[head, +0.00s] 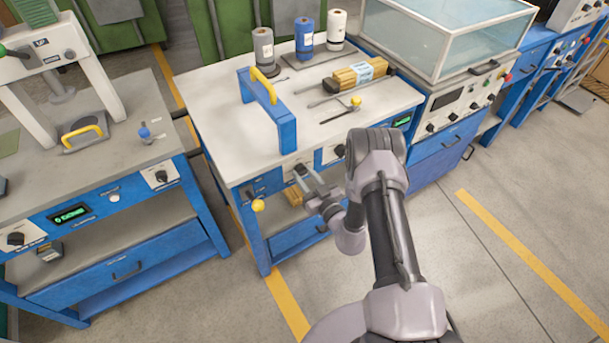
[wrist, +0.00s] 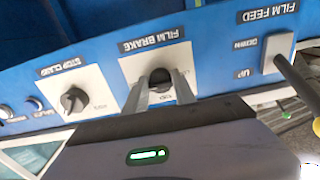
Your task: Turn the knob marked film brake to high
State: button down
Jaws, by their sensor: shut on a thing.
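The film brake knob (wrist: 161,87) is dark and round on a white plate (wrist: 129,72) under the upside-down label FILM BRAKE (wrist: 152,40) in the wrist view. My gripper (wrist: 161,80) has one finger on each side of the knob and is shut on it. In the head view my gripper (head: 299,173) reaches the front panel of the middle blue bench (head: 226,150) and covers the knob there. Small scale marks show between the fingers, but I cannot read them. The knob's pointer direction is hidden.
Beside it are the stop clamp knob (wrist: 74,100) and the film feed switch (wrist: 277,50). A lever with a yellow ball (head: 258,205) sticks out near the bench's left corner. A blue sealing bar (head: 268,110) and film rolls (head: 305,34) stand on top.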

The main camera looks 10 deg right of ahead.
jog(key=c, duration=1)
grip_release()
jog(key=shift+s, duration=0.1)
jog(key=p+v, duration=0.4)
jog(key=v, duration=1.3)
jog(key=shift+s, duration=0.15)
